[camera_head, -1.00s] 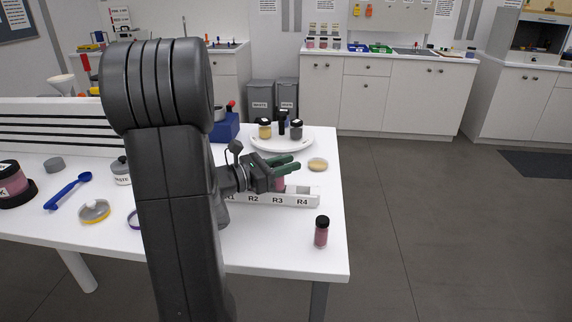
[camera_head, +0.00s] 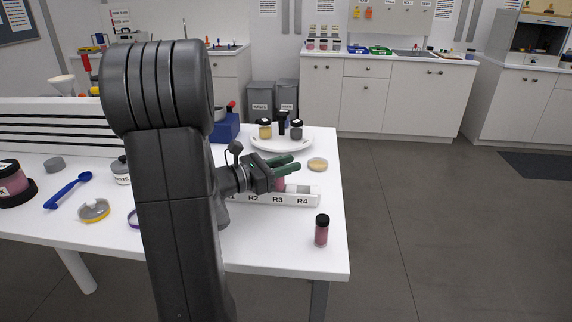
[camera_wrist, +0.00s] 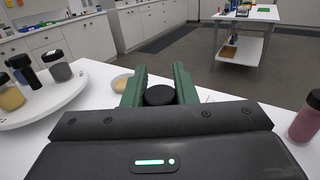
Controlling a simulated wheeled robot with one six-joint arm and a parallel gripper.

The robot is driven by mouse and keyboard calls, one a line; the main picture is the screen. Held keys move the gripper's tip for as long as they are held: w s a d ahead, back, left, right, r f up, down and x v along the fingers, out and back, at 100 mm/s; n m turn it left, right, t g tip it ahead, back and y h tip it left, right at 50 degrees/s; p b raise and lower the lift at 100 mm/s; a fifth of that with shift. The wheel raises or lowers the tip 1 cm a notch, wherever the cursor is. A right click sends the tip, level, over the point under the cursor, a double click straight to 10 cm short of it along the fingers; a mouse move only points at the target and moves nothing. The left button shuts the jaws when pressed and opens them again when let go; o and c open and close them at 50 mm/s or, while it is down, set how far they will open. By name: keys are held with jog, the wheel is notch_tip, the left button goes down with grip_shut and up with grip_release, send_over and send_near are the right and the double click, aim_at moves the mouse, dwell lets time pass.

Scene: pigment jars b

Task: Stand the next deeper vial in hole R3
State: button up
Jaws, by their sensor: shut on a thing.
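My gripper (camera_head: 290,164) has green fingers shut on a vial. In the wrist view the vial's black cap (camera_wrist: 159,95) shows between the fingertips (camera_wrist: 160,84). In the head view the pink body of this held vial (camera_head: 280,184) shows below the fingers, upright, at the white rack (camera_head: 290,199) just behind the R3 label. I cannot tell how far its foot is in the hole. The R4 end of the rack, to the right, has no vial. Another pink vial (camera_head: 321,231) with a black cap stands on the table in front of the rack; the wrist view shows it at right (camera_wrist: 305,120).
A white plate (camera_head: 268,146) with several dark-capped jars stands behind the rack. A shallow dish (camera_head: 317,164) lies behind R4. My arm hides the rack's left end. The table's right edge is close beyond the rack and the loose vial.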

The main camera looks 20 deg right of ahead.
jog(key=shift+w+r+p, duration=0.1)
jog(key=shift+r+p, duration=0.65)
jog(key=shift+p, duration=0.15)
jog(key=shift+r, duration=0.1)
dwell(0.4)
jog(key=shift+f+b, duration=0.6)
jog(key=shift+f, duration=0.05)
dwell(1.2)
jog(key=shift+r, duration=0.3)
jog(key=shift+f+b, duration=0.4)
jog(key=shift+f, duration=0.15)
dwell(1.5)
jog(key=shift+r, duration=0.25)
jog(key=shift+r+p, duration=0.3)
jog(key=shift+p, duration=0.1)
jog(key=shift+f, duration=0.2)
dwell(1.5)
